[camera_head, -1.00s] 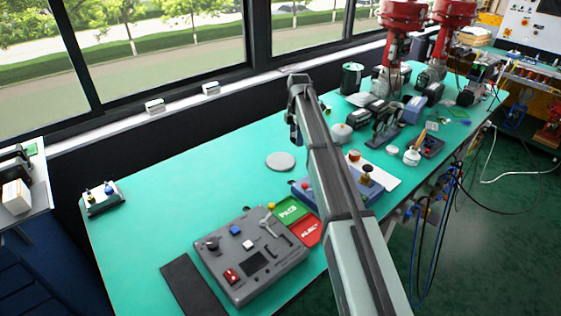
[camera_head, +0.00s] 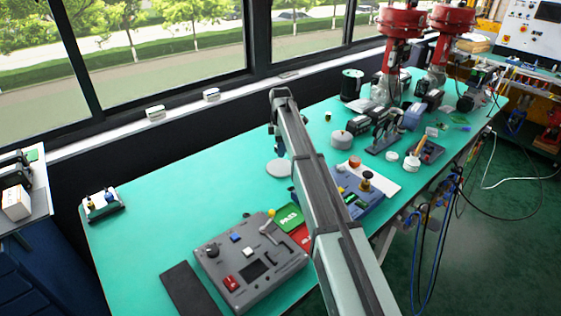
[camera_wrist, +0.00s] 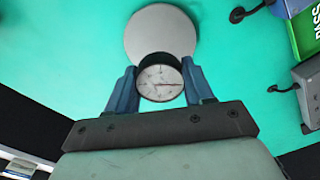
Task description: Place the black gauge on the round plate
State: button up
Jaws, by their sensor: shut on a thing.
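The round plate (camera_wrist: 160,32) is pale grey and lies flat on the green bench, just beyond the gauge in that view. The gauge's rim overlaps the plate's near edge in the picture; I cannot tell the height between them. In the head view the plate (camera_head: 277,169) lies beside my arm, which partly covers it. The gauge does not show clearly there.
A grey control box (camera_head: 250,262) stands at the front of the bench, with a green PASS bin (camera_head: 288,218) and a red bin next to it. A blue device with a black knob (camera_head: 366,182) is right of my arm. The bench's left middle is clear.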

aim_at(281, 166)
jog(key=shift+f, duration=3.15)
jog(key=o, duration=1.1)
jog(key=shift+f, duration=0.1)
notch_tip(281, 166, up, 12)
jog(key=shift+r, duration=0.15)
